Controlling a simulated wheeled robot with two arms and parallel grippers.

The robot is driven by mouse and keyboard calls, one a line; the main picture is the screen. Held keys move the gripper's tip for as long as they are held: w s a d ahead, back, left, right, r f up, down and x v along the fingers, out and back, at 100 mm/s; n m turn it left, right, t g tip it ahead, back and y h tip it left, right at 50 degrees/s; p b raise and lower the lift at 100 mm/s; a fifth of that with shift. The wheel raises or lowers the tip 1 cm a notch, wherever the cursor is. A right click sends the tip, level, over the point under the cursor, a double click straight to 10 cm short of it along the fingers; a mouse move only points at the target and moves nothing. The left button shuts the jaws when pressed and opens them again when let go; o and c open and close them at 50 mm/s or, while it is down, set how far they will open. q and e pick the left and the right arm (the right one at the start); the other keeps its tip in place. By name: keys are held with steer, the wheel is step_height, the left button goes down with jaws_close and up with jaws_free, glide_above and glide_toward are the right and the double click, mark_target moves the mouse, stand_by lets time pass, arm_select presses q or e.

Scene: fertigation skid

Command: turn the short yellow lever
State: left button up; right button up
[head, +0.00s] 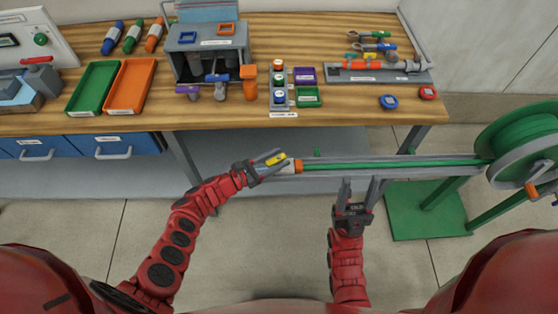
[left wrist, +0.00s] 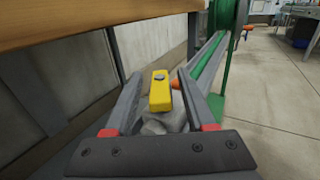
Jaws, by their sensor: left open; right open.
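The short yellow lever (head: 274,157) is at the left end of a grey rail in front of the bench. In the left wrist view the lever (left wrist: 160,92) stands on a grey, rounded body, with a dark bolt on its top. My left gripper (head: 281,158) is open, with a finger on each side of the lever; it also shows in the left wrist view (left wrist: 159,78). Gaps show between the lever and both fingers. My right gripper (head: 360,181) is open and empty, just in front of the rail, right of the lever.
The grey rail (head: 400,172) with a green strip runs right to a green reel (head: 513,135). An orange part (head: 298,166) sits just right of the lever. Behind is the wooden bench (head: 350,112) with trays, bottles and tools. Open floor lies in front.

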arm_select(q)
steer(key=shift+w+d, duration=0.15)
steer(key=shift+d, duration=0.2)
jaws_close()
steer(key=shift+a+f+g+b, duration=0.1)
steer(key=shift+f+g+b, duration=0.2)
steer(key=shift+b, duration=0.4)
steer(key=m+g+h+b, duration=0.1)
steer(key=m+g+b, duration=0.1)
steer(key=b, duration=0.4)
steer(key=m+g+h+b, duration=0.1)
steer(key=m+g+b, duration=0.2)
steer(key=g+b, duration=0.2)
steer(key=shift+f+g+b, duration=0.15)
steer(key=shift+g+b, duration=0.15)
steer(key=shift+b, duration=0.8)
steer(key=shift+r+m+g+b, duration=0.35)
steer(key=shift+m+g+b, duration=0.15)
steer(key=shift+b, duration=0.15)
